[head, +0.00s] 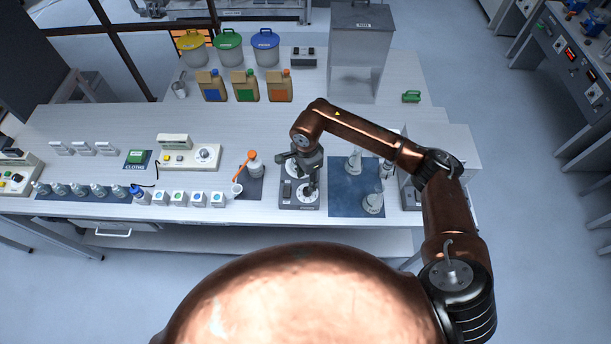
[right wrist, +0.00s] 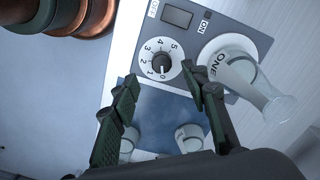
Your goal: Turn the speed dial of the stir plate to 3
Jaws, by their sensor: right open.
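The stir plate (head: 286,203) stands near the front edge of the bench, left of the blue mat. In the right wrist view its grey front panel (right wrist: 192,36) carries the speed dial (right wrist: 161,64), a black knob on a white disc numbered 0 to 5. The knob's white mark appears to point at 0. My right gripper (head: 308,185) is above the stir plate. In the right wrist view the open gripper (right wrist: 163,82) has its fingers apart on either side of the dial, with nothing between them. Whether they touch it is unclear. My left gripper is not in view.
A blue mat (head: 345,205) with glass flasks (head: 373,204) lies to the right.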

